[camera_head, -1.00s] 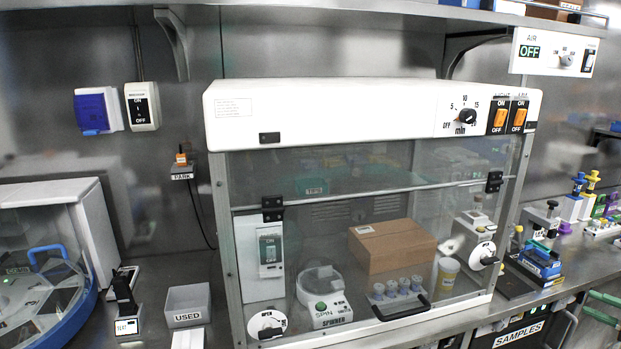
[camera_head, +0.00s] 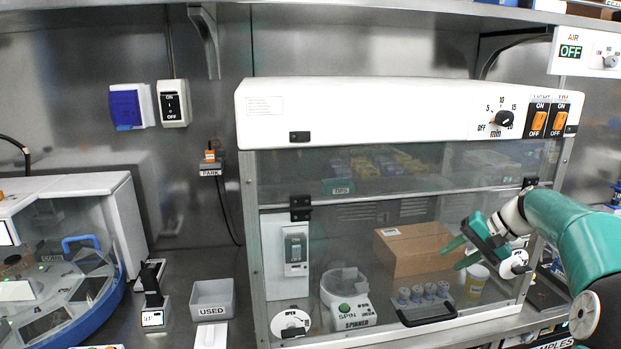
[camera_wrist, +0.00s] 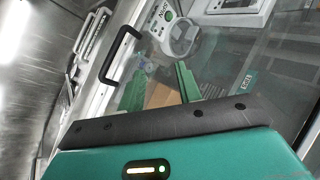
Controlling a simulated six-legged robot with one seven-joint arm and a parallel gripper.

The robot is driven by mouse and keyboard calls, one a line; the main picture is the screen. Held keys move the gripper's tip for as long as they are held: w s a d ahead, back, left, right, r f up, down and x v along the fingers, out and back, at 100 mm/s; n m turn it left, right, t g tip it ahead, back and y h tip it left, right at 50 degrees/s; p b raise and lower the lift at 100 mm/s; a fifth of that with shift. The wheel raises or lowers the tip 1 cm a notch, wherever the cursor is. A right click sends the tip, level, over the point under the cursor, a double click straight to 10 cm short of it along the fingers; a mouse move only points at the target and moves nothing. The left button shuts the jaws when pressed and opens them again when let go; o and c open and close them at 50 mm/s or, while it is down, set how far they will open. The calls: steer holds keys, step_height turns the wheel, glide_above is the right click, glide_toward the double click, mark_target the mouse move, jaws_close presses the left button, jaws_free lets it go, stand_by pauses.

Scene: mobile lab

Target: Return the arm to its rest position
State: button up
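My arm (camera_head: 575,232) reaches in from the right edge of the head view, bent in front of the glass cabinet (camera_head: 350,112). My gripper (camera_head: 457,256) points left and its two green fingers are apart with nothing between them. It appears to be outside the front glass, over the right part of the cabinet. In the wrist view the open fingers (camera_wrist: 160,84) show against the glass, with the black sash handle (camera_wrist: 120,56) to their left. The arm's lower part is out of view.
Behind the glass are a cardboard box (camera_head: 410,250), a spinner (camera_head: 347,295) and several capped tubes (camera_head: 423,292). A grey USED bin (camera_head: 212,300) and a round-fronted machine (camera_head: 70,260) stand on the left. A shelf (camera_head: 350,15) runs overhead.

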steer(key=s+a+r+n+g+h, duration=0.1)
steer(key=s+a+r+n+h, duration=0.1)
steer(key=s+a, duration=0.55)
steer(key=s+a+r+n+h, duration=0.15)
steer(key=s+a, duration=0.35)
steer(key=a, duration=0.5)
steer(key=s+a+f+n+t+h, duration=0.1)
steer(key=s+a+f, duration=0.1)
steer(key=s, duration=0.6)
steer(key=s+a+f+n+t+h, duration=0.1)
steer(key=s+a+f+n+h, duration=0.1)
steer(key=s, duration=0.7)
steer(key=shift+a+f, duration=0.85)
steer(key=shift+a, duration=0.4)
steer(key=shift+d, duration=0.15)
